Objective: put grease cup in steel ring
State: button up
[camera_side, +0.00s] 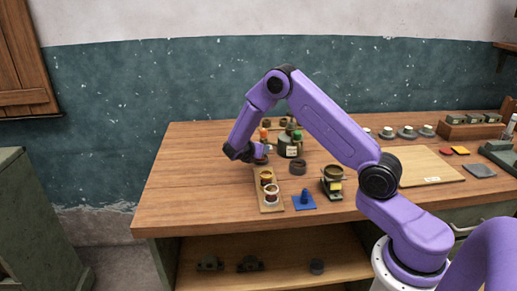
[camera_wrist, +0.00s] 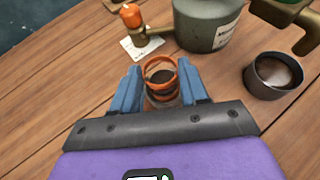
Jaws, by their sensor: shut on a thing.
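The grease cup (camera_wrist: 160,72), a small cup with an orange rim and dark inside, is between the blue fingertips of my gripper (camera_wrist: 160,90) in the wrist view. My gripper is shut on it. The steel ring (camera_wrist: 272,75), dark grey and round with brown showing inside, is on the table to the right of my gripper, apart from it. In the side view the ring (camera_side: 298,167) is right of my gripper (camera_side: 258,158). The held cup is hard to make out there. Its lower part is hidden in both views.
A grey labelled can (camera_wrist: 208,24) stands beyond the gripper. An orange-topped piece (camera_wrist: 131,15) is beyond to the left. In the side view, two cups (camera_side: 269,186) stand on a wooden board (camera_side: 270,209), near a blue piece (camera_side: 304,202) and a small stand (camera_side: 332,183). The table's left is clear.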

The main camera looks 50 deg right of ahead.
jog(key=shift+f, duration=0.15)
jog(key=o, duration=1.1)
jog(key=shift+a+r, duration=0.2)
jog(key=shift+r, duration=0.05)
jog(key=s+a+r+m+y, duration=0.1)
jog(key=s+a+r, duration=0.35)
jog(key=a, duration=0.35)
jog(key=s+a+r+m+y, duration=0.1)
jog(key=s+a+r+y, duration=0.15)
jog(key=s+a, duration=0.35)
jog(key=s+a+r+m+g+y, duration=0.1)
jog(key=s+a+m+y, duration=0.2)
jog(key=s, duration=1.1)
jog(key=s+a+r+m+g+y, duration=0.1)
jog(key=s+a+y, duration=0.5)
jog(key=s, duration=0.9)
jog(key=shift+s+a+r+m+g, duration=0.15)
jog(key=shift+a+r+m+g, duration=0.35)
jog(key=shift+m, duration=0.6)
